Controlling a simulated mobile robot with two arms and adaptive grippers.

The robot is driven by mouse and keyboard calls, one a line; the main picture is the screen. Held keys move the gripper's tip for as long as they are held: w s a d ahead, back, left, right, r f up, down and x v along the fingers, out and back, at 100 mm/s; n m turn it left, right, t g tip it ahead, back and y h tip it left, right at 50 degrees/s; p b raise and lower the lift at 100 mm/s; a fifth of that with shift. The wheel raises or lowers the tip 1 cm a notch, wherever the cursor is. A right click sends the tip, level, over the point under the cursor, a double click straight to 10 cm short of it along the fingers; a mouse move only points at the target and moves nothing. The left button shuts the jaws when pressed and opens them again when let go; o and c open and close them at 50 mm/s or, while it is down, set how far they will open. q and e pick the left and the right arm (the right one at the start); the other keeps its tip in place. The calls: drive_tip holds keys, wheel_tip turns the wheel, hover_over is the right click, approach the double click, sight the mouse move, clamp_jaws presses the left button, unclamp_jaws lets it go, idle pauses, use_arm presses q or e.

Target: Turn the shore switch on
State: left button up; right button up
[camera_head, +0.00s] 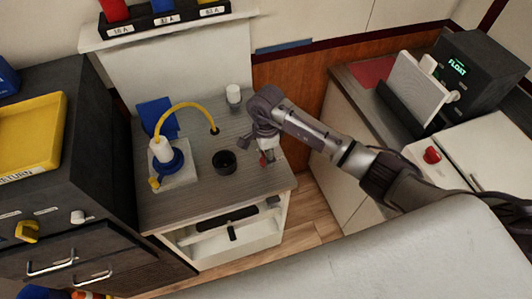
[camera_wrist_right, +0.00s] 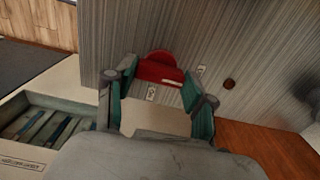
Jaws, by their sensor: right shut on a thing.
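A red switch handle (camera_wrist_right: 160,70) with a small pale label shows between the fingers of my right gripper (camera_wrist_right: 159,88) in the right wrist view. A small bit of this red handle (camera_head: 268,159) also shows in the head view, at the right part of the grey counter. My right gripper (camera_head: 266,150) reaches down onto it from the right and is shut on it. The fingers hide much of the handle in the head view. The small labels beside it are too small to read. My left gripper is not in view.
On the counter (camera_head: 195,205) stand a black cup (camera_head: 224,162), a white cylinder (camera_head: 233,94) and a blue-and-white plug with a yellow cable (camera_head: 183,106). Another red knob (camera_head: 432,155) is on the right cabinet, below a box reading FLOAT (camera_head: 474,72). A yellow tray (camera_head: 28,135) lies left.

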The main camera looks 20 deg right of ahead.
drive_tip(key=shift+w+f+m+b, duration=0.1)
drive_tip(key=shift+m+b, duration=1.4)
drive_tip(key=shift+m, duration=0.2)
drive_tip(key=m+b, duration=0.2)
drive_tip(key=m, duration=0.2)
drive_tip(key=m+b, duration=0.2)
drive_tip(key=m, duration=0.4)
drive_tip(key=shift+m+b, duration=0.5)
drive_tip(key=shift+m, duration=1.7)
drive_tip(key=shift+r, duration=0.2)
drive_tip(key=o, duration=1.2)
drive_tip(key=shift+c, duration=0.2)
